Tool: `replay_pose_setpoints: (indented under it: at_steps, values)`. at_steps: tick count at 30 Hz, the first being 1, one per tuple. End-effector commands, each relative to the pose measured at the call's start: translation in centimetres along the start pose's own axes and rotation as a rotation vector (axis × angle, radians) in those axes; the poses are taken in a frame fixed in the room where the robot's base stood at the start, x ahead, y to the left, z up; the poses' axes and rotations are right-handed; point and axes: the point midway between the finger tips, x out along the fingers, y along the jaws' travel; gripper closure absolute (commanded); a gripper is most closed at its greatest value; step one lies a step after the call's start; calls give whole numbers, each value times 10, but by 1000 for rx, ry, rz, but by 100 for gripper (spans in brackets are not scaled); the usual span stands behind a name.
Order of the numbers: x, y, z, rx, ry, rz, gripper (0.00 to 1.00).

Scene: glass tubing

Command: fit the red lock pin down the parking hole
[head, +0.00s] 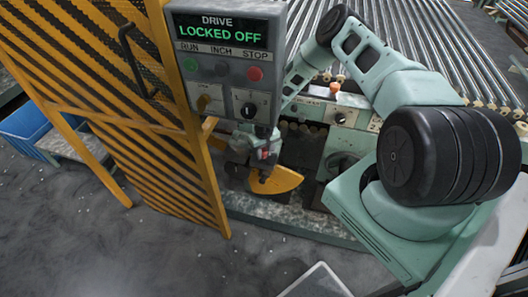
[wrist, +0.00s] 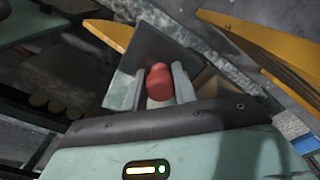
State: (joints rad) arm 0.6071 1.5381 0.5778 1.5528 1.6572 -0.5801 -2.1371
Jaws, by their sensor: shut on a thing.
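The red lock pin (wrist: 159,80) shows its rounded red head between the two pale fingers of my gripper (wrist: 157,92) in the wrist view. My gripper is shut on it. In the head view the pin (head: 264,154) is a small red patch at my gripper (head: 262,158), beside the guard post and just above a yellow quarter-round plate (head: 276,181). The pin's lower end is hidden. A dark grey surface lies just beyond the fingers in the wrist view. I cannot make out the parking hole, nor whether the pin is in it.
A control box (head: 229,62) reads "DRIVE LOCKED OFF" above my gripper. A yellow slatted guard (head: 130,110) stands close on the left. A roller conveyor (head: 430,40) lies behind at upper right. Open grey floor (head: 160,255) is at lower left.

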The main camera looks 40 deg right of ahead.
Motion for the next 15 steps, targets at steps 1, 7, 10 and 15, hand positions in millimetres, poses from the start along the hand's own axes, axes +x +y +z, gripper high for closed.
replay_pose_setpoints:
  at_steps: [1, 7, 10, 15]
  values:
    - [2, 0, 0, 0, 0, 0, 95]
    - [7, 0, 0, 0, 0, 0, 95]
    - [7, 0, 0, 0, 0, 0, 58]
    - [6, 0, 0, 0, 0, 0, 47]
